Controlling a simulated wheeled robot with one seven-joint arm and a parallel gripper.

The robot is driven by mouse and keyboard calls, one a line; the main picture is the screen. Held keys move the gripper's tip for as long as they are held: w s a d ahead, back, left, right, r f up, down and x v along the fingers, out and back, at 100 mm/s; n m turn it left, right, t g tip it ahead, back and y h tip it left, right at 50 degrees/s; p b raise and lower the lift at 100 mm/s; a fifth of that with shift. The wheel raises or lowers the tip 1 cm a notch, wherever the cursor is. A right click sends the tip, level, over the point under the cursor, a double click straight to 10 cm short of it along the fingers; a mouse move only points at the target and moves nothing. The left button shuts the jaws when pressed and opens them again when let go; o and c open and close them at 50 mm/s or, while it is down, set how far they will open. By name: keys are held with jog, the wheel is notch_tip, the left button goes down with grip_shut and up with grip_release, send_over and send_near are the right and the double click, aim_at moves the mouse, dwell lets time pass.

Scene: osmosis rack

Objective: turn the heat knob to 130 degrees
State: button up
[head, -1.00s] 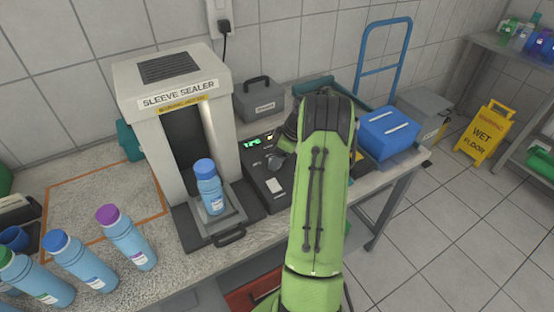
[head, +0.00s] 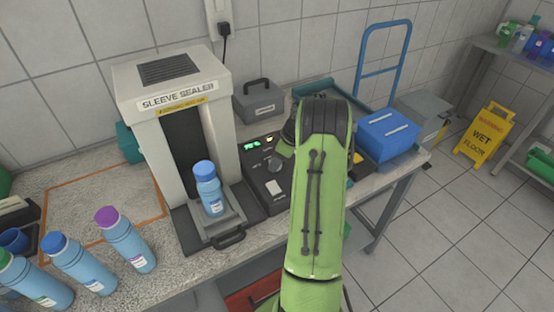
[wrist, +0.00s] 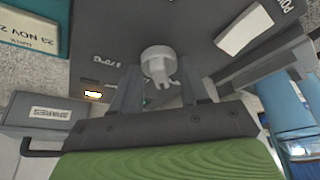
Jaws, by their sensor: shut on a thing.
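A pale grey knob (wrist: 158,62) stands on the dark control panel (wrist: 100,30) in the wrist view, between the two fingers of my gripper (wrist: 160,88). My gripper is shut on this knob. The knob has a notched end facing the camera. A small label beside it is upside down and hard to read. In the head view the knob (head: 273,163) shows on the control panel (head: 256,177), just left of my green arm. A green-lit display (head: 251,146) sits behind it; its number is too small to read. My arm hides part of the panel's right side.
The sleeve sealer (head: 178,100) stands left of the panel, with a blue-capped bottle (head: 209,188) on its platform. A grey box (head: 258,101) is behind the panel. A blue box (head: 387,135) is to the right. Several bottles stand at the left front.

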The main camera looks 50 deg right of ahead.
jog(key=m+b, duration=0.1)
jog(key=m, duration=0.1)
jog(key=m+h+b, duration=0.1)
jog(key=m, duration=0.1)
jog(key=shift+a+f+h, duration=0.1)
jog(key=shift+a+h, duration=0.05)
jog(key=shift+h, duration=0.15)
jog(key=shift+a+m+h+b, duration=0.1)
jog(key=shift+m+h+b, duration=0.85)
jog(key=shift+m, duration=1.25)
jog(key=o, duration=1)
jog(key=shift+o, duration=0.2)
jog(key=p+v, duration=0.3)
jog(key=v, duration=1.3)
